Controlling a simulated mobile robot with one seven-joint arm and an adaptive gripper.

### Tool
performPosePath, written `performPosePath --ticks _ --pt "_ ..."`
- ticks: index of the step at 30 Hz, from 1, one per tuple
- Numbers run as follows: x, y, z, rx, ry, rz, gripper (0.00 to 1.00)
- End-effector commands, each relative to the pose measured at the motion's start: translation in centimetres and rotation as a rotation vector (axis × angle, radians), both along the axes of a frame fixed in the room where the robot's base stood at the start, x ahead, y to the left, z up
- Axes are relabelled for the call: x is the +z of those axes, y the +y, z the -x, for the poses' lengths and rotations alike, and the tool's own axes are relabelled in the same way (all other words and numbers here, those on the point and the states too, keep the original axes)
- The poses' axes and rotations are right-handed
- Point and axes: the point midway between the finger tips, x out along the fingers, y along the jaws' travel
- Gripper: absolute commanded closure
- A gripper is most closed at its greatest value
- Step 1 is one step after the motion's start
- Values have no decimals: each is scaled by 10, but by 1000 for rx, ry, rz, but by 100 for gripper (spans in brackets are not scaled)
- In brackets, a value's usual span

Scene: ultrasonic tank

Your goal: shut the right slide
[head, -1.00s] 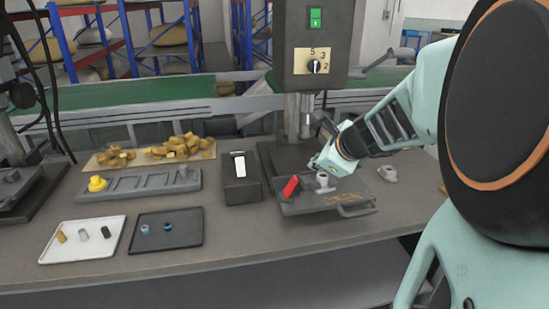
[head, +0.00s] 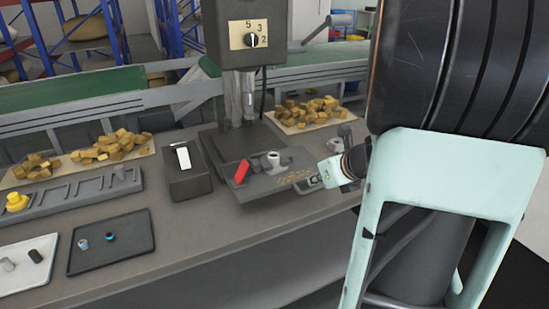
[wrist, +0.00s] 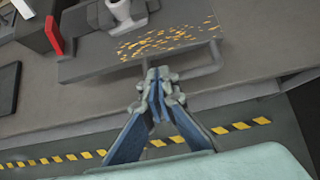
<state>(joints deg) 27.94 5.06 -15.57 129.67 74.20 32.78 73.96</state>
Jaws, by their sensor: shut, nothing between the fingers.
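The right slide (head: 262,187) is a dark grey plate under the drill press, standing out toward the table's front edge. It carries a red lever (head: 242,171), a pale grey pipe-like fitting (head: 277,161) and scattered golden chips. In the wrist view the slide (wrist: 88,66) has a grey bar handle (wrist: 207,73) along its front side. My gripper (wrist: 160,76) is shut and empty, its tips close to the handle's middle; I cannot tell whether they touch. In the head view my gripper (head: 320,179) is at the slide's right front, partly hidden by my arm.
A dark box with a white switch (head: 183,158) stands left of the slide. Trays of yellow blocks (head: 318,106) lie behind on the right and at left. A dark tray (head: 111,241) lies front left. In the wrist view, yellow-black floor tape (wrist: 242,127) runs below the table edge.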

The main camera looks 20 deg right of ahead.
Motion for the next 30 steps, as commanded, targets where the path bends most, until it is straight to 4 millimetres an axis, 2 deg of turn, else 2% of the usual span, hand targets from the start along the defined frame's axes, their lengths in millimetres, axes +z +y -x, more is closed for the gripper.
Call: performPosePath --ticks 1,3,10,26,30 --pt "-12 1 -7 1 3 -1 100" --pt "-21 1 -16 1 3 -1 100" --pt "-39 1 -37 1 1 1 100" --pt "-41 2 -43 1 0 2 100" --pt "-40 2 -52 2 0 2 100"
